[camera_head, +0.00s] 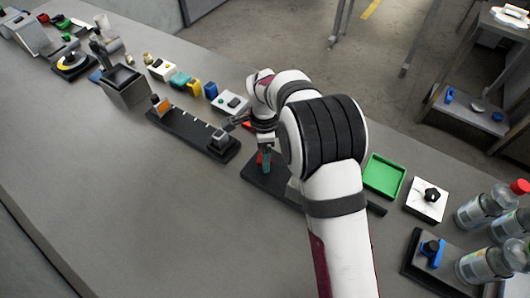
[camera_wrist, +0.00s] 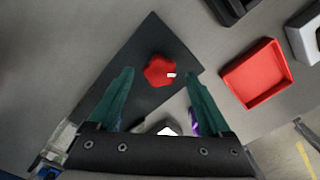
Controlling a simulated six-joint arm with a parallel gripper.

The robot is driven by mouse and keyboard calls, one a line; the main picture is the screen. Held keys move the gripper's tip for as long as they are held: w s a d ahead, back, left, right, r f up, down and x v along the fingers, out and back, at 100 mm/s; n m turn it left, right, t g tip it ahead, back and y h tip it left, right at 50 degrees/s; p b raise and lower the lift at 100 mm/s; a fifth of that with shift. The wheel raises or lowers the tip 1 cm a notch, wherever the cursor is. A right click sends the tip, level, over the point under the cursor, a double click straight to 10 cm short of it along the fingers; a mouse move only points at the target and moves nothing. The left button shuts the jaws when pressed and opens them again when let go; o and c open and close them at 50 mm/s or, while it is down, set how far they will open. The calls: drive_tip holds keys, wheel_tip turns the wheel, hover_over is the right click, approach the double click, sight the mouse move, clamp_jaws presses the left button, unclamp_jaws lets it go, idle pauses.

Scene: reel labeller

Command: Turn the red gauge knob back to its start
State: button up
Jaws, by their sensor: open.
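The red gauge knob (camera_wrist: 160,70) is a lobed red knob with a small white mark, on a dark flat base (camera_wrist: 149,32). In the wrist view the mark points right. My gripper (camera_wrist: 159,78) is open, with its two green fingers on either side of the knob in the picture and visible gaps to it. I cannot tell how far above the base the fingertips are. In the head view my gripper (camera_head: 266,163) is over the dark base (camera_head: 257,180), and a bit of red shows beside the fingers. My arm hides the rest of the base there.
A red tray (camera_wrist: 236,92) lies to the right of the base in the wrist view. In the head view a dark rail fixture (camera_head: 180,130) is to the left, and a green tray (camera_head: 384,175) and several bottles (camera_head: 483,206) are to the right. The bench front is clear.

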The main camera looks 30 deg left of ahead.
drive_tip(key=shift+f, duration=0.65)
drive_tip(key=shift+c, duration=0.3)
clamp_jaws()
